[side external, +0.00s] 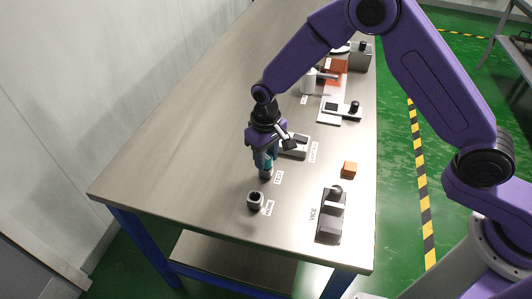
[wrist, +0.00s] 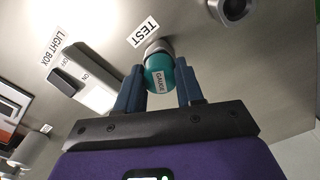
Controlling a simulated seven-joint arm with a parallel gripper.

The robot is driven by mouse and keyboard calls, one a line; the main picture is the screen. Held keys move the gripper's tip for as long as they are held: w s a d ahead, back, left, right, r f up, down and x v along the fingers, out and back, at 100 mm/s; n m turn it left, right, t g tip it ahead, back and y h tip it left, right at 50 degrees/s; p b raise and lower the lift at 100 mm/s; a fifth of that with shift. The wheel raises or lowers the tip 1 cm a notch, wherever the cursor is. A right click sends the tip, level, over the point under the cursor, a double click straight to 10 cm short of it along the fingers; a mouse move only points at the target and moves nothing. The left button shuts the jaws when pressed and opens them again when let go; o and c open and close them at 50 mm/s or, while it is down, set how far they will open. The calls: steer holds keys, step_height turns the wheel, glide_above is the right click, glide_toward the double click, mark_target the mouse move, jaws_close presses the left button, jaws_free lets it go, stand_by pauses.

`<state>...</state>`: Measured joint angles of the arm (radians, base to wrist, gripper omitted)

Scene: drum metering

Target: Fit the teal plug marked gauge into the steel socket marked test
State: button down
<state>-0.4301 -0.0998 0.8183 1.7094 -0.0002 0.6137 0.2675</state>
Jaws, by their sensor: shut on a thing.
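The teal plug (wrist: 159,72) faces the wrist camera with its GAUGE label. My gripper (wrist: 160,85) is shut on it, one blue finger on each side. The steel socket (wrist: 155,47) by the TEST label (wrist: 142,33) shows directly beyond the plug. In the side view my gripper (side external: 265,155) points down over the TEST socket (side external: 265,175), with a little teal showing between the fingers. The plug looks in line with the socket and at its mouth. How deep it sits is hidden by the plug and fingers.
An empty steel socket marked HOME (side external: 255,201) stands nearer the table's front. A light box switch (side external: 295,146) is close behind my gripper. A vice (side external: 331,214) and an orange block (side external: 349,169) lie to the right. The table's left side is clear.

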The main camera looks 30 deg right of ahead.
steer(key=shift+f, duration=0.3)
steer(key=c, duration=0.6)
jaws_free()
step_height(320, 180, up, 18)
steer(key=shift+f, duration=0.25)
